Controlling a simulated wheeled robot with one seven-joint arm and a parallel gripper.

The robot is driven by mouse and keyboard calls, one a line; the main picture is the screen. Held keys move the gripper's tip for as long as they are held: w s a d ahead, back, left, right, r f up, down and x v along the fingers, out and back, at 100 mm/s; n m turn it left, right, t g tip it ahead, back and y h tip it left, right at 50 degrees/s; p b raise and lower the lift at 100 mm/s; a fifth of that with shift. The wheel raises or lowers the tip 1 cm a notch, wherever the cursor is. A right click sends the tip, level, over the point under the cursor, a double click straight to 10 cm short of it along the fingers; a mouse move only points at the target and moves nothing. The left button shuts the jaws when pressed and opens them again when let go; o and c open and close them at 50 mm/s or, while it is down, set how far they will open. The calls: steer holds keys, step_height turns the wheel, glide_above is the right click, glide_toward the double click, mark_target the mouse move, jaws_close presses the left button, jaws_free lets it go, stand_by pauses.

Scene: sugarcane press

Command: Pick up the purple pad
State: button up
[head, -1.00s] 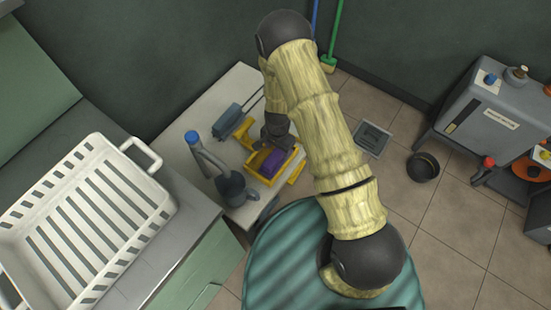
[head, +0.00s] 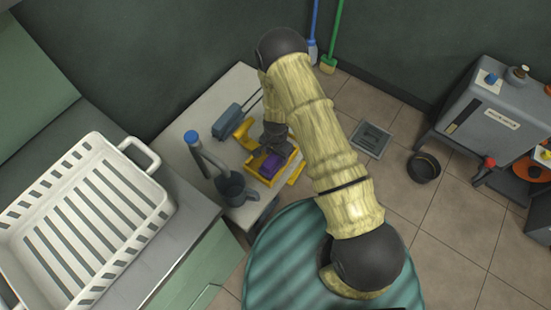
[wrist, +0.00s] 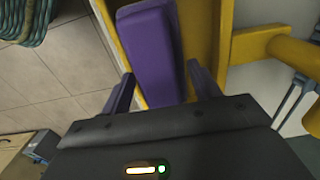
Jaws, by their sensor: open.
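The purple pad (head: 272,165) lies in a yellow tray (head: 267,180) on the white table. In the wrist view the pad (wrist: 152,52) is a long purple block against the yellow tray wall (wrist: 222,30). My gripper (head: 275,146) is over the tray, at the pad's far end. In the wrist view its two fingers (wrist: 160,88) are open, one on each side of the pad's near end. Nothing is clamped between them. The pad's nearest end is hidden behind the gripper body, and I cannot tell whether a finger touches it.
A white slatted basket (head: 85,220) fills the left counter. A black pot (head: 423,167) is on the floor at right.

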steer(key=c, duration=1.2)
steer(key=shift+r, duration=0.1)
step_height(320, 180, up, 10)
steer(key=shift+f+p, duration=0.1)
steer(key=shift+p, duration=0.55)
